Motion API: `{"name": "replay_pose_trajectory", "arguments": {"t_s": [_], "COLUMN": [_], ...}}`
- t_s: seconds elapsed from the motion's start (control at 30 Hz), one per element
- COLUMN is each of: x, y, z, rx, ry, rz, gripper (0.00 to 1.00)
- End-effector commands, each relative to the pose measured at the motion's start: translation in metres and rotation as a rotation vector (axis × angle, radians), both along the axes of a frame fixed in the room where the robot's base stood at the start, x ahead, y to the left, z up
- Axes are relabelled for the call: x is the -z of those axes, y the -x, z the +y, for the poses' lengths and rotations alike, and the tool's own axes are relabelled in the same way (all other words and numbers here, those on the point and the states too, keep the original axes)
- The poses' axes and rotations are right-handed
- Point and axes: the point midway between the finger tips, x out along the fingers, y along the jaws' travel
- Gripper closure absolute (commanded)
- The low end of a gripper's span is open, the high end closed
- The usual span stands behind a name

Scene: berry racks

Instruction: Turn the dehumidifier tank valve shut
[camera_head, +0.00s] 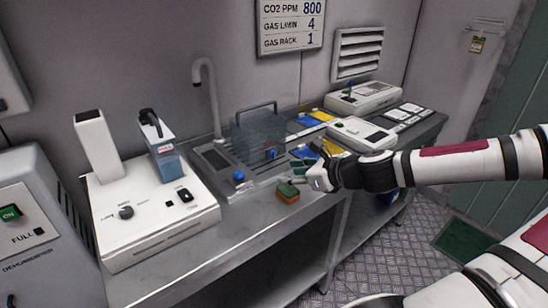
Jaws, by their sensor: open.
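A grey translucent tank (258,131) with a carrying handle stands at the sink, on the middle of the steel bench. A small blue and red part (271,153) shows low on its right front and may be its valve; its turn position is too small to read. A blue knob (238,175) sits at the front edge of the sink. My gripper (305,168) is open and empty, to the right of the tank and apart from it, pointing left. The dehumidifier (30,235), with a green ON switch and a FULL label, stands at the far left.
A green and orange sponge (288,193) lies at the bench's front edge below my gripper. A tall faucet (209,95) rises behind the sink. A white device (155,222) holding a blue-labelled bottle (164,160) stands left. White instruments (361,134) and yellow and blue items fill the right.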

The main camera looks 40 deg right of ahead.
Motion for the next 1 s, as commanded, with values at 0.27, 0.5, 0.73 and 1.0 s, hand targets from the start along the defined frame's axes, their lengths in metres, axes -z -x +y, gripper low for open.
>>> {"name": "replay_pose_trajectory", "arguments": {"t_s": [0.27, 0.5, 0.73, 1.0], "x": [-0.023, -0.011, 0.007, 0.023], "y": [0.006, -0.021, -0.063, -0.104], "z": [-0.046, -0.044, -0.042, -0.041], "rx": [0.194, 0.192, 0.19, 0.191], "ry": [-0.123, -0.123, -0.124, -0.123], "rz": [-0.103, -0.102, -0.102, -0.102], "gripper": [0.6, 0.6, 0.6, 0.6]}}
